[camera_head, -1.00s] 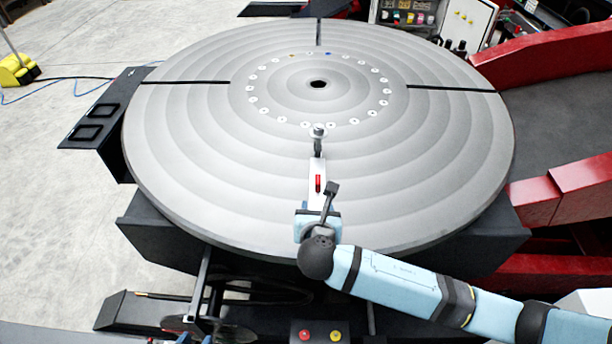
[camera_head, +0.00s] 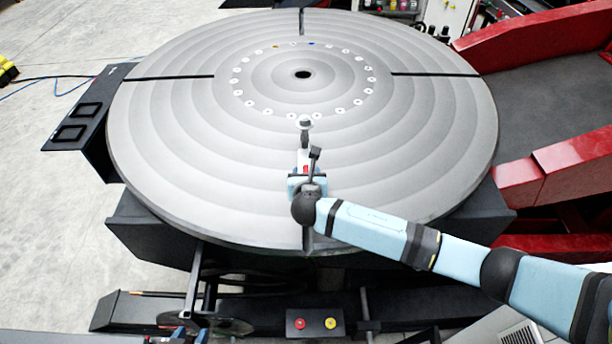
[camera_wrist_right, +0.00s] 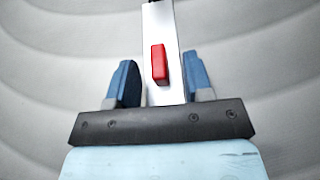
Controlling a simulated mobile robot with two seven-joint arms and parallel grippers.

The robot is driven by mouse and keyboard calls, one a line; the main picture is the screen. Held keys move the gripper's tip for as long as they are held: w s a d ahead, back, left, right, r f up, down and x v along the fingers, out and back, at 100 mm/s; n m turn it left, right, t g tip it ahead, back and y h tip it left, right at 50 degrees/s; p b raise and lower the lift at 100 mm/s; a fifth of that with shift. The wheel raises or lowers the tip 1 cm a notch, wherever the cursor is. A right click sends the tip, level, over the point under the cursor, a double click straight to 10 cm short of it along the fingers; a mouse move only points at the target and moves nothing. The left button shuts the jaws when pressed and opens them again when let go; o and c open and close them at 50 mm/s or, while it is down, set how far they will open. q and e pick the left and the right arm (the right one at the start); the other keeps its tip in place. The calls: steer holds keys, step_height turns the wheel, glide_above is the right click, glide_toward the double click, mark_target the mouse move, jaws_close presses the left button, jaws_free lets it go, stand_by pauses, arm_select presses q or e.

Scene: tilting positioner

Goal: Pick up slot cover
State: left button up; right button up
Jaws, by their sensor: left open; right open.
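The slot cover (camera_head: 300,158) is a narrow pale metal bar with a red block on it, lying along the front slot of the round turntable (camera_head: 190,150). In the right wrist view the slot cover (camera_wrist_right: 165,75) runs between the two blue-and-grey fingers of my right gripper (camera_wrist_right: 160,85). That gripper is open, with one finger on each side and a gap visible by the bar. In the head view my right gripper (camera_head: 307,178) hides the cover's near end. My left gripper (camera_head: 190,332) shows only in part at the bottom left edge, open, far from the cover.
A round-headed fixture (camera_head: 305,122) on a dark stem stands just beyond the cover. A ring of pale discs surrounds the central hole (camera_head: 302,75). A button box (camera_head: 314,322) sits below the front edge. Red structure (camera_head: 540,45) borders the right side.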

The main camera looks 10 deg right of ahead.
steer(key=shift+x, duration=0.8)
jaws_close()
steer(key=shift+r, duration=0.1)
